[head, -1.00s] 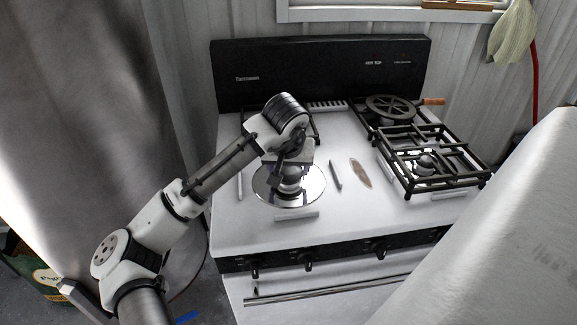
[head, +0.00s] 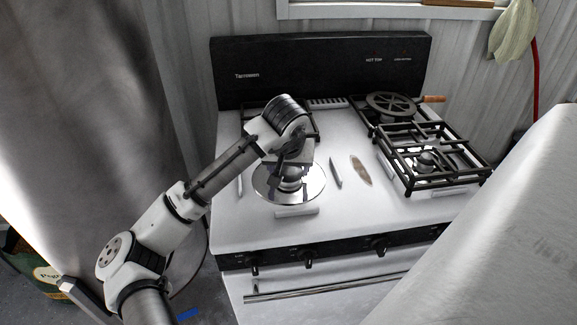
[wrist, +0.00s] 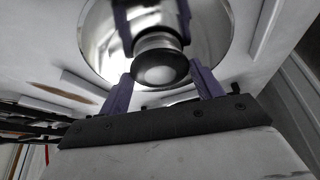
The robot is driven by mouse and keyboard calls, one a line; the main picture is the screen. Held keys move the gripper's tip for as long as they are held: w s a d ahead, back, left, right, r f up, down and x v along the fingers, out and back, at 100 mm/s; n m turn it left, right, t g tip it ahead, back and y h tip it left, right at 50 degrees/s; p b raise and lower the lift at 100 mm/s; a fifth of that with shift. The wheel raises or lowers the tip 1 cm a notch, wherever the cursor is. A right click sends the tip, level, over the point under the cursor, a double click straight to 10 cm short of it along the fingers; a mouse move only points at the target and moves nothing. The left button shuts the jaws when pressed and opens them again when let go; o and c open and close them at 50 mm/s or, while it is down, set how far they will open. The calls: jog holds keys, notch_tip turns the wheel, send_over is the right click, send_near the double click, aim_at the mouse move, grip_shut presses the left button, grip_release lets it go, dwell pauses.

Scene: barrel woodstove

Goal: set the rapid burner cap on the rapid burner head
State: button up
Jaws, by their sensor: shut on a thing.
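The rapid burner cap (wrist: 162,68) is a round piece with a shiny pale face and dark rim. In the wrist view it sits between the two purple fingers of my gripper (wrist: 162,82), which is shut on it. In the head view my gripper (head: 290,184) points down over the centre of a round mirror-like drip pan (head: 262,192) at the left front of the stove. The cap and the rapid burner head are mostly hidden there by my gripper. I cannot tell whether the cap touches the head or how level it is.
A grate stands behind my wrist. At the right, a black grate (head: 418,183) stands over another burner (head: 426,160). A dark stick (head: 335,172) and a brown leaf-like piece (head: 361,170) lie mid-stovetop.

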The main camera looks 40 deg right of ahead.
jog(key=o, duration=0.7)
jog(key=shift+f, duration=0.1)
jog(key=p+v, duration=0.8)
jog(key=v, duration=0.3)
jog(key=shift+p, duration=0.3)
dwell(0.4)
